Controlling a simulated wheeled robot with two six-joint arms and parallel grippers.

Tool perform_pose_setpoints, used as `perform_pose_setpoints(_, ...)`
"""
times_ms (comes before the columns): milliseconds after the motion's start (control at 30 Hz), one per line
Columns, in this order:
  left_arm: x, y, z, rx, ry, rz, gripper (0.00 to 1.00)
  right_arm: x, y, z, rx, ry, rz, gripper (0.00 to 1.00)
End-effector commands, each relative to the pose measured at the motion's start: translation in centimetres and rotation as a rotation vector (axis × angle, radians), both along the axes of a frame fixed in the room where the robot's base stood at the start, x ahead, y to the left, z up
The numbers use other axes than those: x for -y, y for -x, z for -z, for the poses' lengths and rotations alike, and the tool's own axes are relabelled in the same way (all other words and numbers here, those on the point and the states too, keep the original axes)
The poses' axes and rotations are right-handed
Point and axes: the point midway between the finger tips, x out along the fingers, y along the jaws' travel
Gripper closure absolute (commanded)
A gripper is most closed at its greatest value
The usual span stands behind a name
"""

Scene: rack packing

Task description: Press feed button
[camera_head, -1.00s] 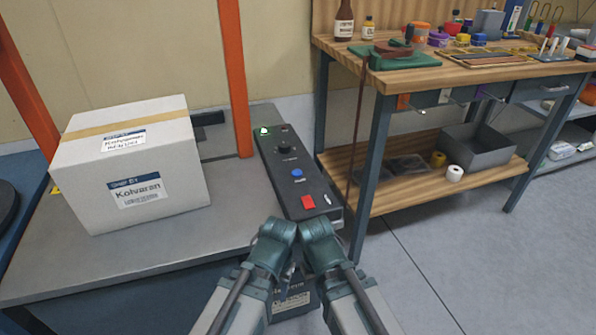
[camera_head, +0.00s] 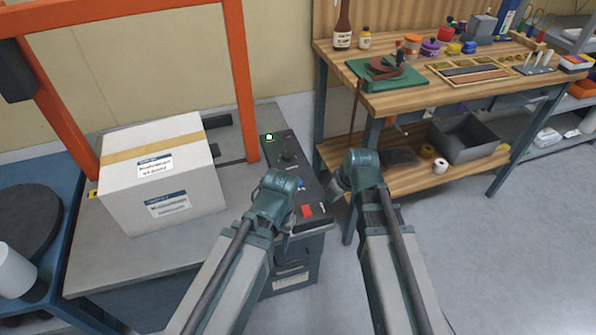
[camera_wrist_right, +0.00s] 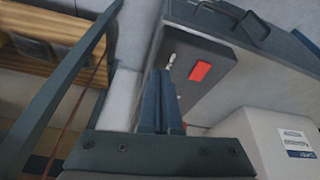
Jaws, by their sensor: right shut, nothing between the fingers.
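A dark control panel (camera_head: 290,172) stands at the right end of the grey table. It has a lit green button (camera_head: 269,137), a black knob (camera_head: 287,157), a blue button (camera_head: 301,183), a red button (camera_head: 307,210) and a small white switch (camera_head: 321,208). Their labels are too small to read. My right gripper (camera_head: 340,187) is just right of the panel, apart from the blue button; in the right wrist view its fingers (camera_wrist_right: 159,100) are shut and empty, with the red button (camera_wrist_right: 200,71) beyond. My left gripper (camera_head: 288,213) is over the panel's left edge; its jaws are unclear.
A white carton (camera_head: 160,180) sits on the grey table (camera_head: 95,255) left of the panel, near an orange frame (camera_head: 240,80). A wooden workbench (camera_head: 420,95) with tools and a lower shelf stands close on the right. Open floor (camera_head: 480,260) lies in front of it.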

Motion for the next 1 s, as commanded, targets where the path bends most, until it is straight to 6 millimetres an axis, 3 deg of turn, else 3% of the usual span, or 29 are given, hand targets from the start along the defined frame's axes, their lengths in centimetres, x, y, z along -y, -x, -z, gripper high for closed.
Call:
perform_pose_setpoints(33,0.0,0.0,-0.1,0.000,0.000,0.000,0.48,-1.2,-1.7,-0.5,0.054,0.000,-0.078,1.00)
perform_pose_setpoints(200,0.0,0.0,0.0,0.000,0.000,0.000,0.48,-5.2,-6.4,-2.2,0.265,0.032,-0.355,1.00)
perform_pose_setpoints(400,0.0,0.0,0.0,0.000,0.000,0.000,0.48,-8.9,-10.4,-4.4,0.480,0.101,-0.590,1.00)
perform_pose_setpoints(600,0.0,0.0,0.0,0.000,0.000,0.000,0.48,-10.1,-11.6,-5.4,0.561,0.139,-0.668,1.00)
perform_pose_setpoints(1000,0.0,0.0,0.1,0.000,0.000,0.000,0.48,-10.1,-11.6,-5.2,0.563,0.141,-0.672,1.00)
